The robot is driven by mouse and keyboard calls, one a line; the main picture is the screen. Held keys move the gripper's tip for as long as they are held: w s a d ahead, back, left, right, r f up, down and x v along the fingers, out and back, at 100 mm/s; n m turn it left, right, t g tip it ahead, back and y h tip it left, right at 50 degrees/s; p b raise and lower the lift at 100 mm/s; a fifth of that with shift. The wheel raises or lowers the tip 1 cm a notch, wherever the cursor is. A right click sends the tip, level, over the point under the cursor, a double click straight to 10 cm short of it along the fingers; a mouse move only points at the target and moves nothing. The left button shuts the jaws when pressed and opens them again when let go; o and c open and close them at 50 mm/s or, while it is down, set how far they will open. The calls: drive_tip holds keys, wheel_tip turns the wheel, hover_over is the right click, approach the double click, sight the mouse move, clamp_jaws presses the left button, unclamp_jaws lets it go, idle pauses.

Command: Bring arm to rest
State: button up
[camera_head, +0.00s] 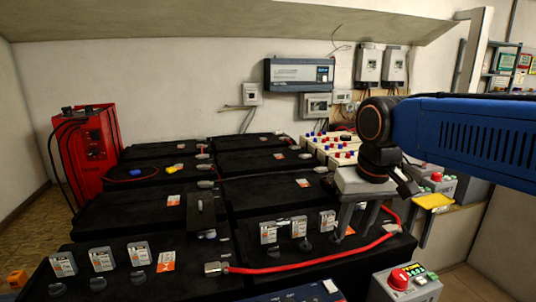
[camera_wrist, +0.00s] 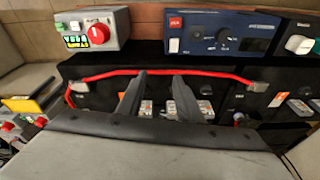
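My arm (camera_head: 460,130) is blue and reaches in from the right in the head view. My gripper (camera_head: 355,222) points down over the front right of the black battery bank (camera_head: 330,255). Its two grey fingers stand apart with nothing seen between them. In the wrist view the gripper (camera_wrist: 160,88) also shows a clear gap between its fingers. A red cable (camera_head: 310,262) runs along the near edge of the batteries. It passes behind the fingertips in the wrist view (camera_wrist: 215,74); whether they touch it I cannot tell.
A red charger (camera_head: 90,150) stands at the left. A control box with a red button (camera_head: 398,280) stands at the front right; a blue panel box (camera_wrist: 222,35) shows in the wrist view. Wall boxes (camera_head: 300,73) hang behind. A yellow-topped item (camera_head: 433,202) lies right of the gripper.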

drive_tip(key=s+d+f+m+t, duration=0.1)
drive_tip(key=s+d+f+t, duration=0.1)
drive_tip(key=s+d+f, duration=0.8)
wheel_tip(320, 180, down, 2)
drive_tip(key=shift+s+f+m+h, duration=0.25)
drive_tip(key=shift+s+m+h, duration=0.05)
drive_tip(key=shift+s, duration=0.85)
drive_tip(key=shift+d, duration=0.1)
idle(1.0)
